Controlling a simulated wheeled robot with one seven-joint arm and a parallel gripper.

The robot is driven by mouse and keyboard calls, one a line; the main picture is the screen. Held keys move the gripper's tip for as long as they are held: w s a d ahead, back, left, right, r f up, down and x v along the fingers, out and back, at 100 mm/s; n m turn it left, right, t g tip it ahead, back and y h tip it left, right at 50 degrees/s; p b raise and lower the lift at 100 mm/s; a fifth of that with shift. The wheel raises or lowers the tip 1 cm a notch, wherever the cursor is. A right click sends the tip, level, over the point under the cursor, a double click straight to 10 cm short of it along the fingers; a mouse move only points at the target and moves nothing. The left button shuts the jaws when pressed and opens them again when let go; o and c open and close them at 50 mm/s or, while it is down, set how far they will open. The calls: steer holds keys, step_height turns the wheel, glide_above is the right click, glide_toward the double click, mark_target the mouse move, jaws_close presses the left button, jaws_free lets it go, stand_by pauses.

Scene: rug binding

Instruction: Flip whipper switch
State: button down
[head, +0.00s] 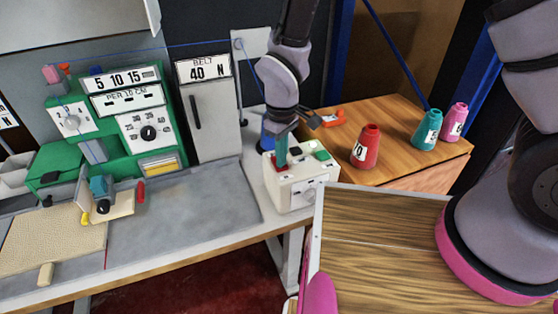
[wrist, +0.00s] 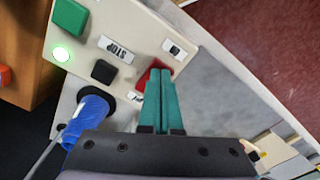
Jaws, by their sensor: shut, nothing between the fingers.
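A white control box (head: 291,193), the likely switch box, stands at the right end of the workbench. A red button (wrist: 146,80) is partly hidden by my fingers. My gripper (head: 281,166) has teal fingers, shut and empty, pointing down at the red button. In the wrist view the fingertips (wrist: 161,73) overlap it; I cannot tell whether they touch.
A blue spool (wrist: 86,117) stands close beside the box. A green machine (head: 120,115) with dials is at the left. Red (head: 367,148), teal (head: 426,130) and pink (head: 454,122) cones stand on a wooden cabinet. The grey bench top (head: 190,215) is mostly clear.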

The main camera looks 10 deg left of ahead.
steer(key=shift+r, duration=3.5)
steer(key=w+d+r+m+t+y, duration=0.1)
steer(key=w+d+r+m, duration=0.35)
steer(key=d+r, duration=0.4)
steer(key=w+d+r+m+t+y, duration=0.1)
steer(key=w+d+r+m, duration=0.2)
steer(key=w+d+r, duration=0.5)
steer(key=s+d+r+m+t, duration=0.2)
steer(key=s+d+r+m, duration=0.2)
steer(key=d+r, duration=0.4)
steer(key=s+d+r+m+t, duration=0.3)
steer(key=s+d+r+m, duration=0.2)
steer(key=s+d+r, duration=0.2)
steer(key=shift+s+d+r, duration=0.3)
steer(key=shift+d+r, duration=0.15)
steer(key=shift+d, duration=0.75)
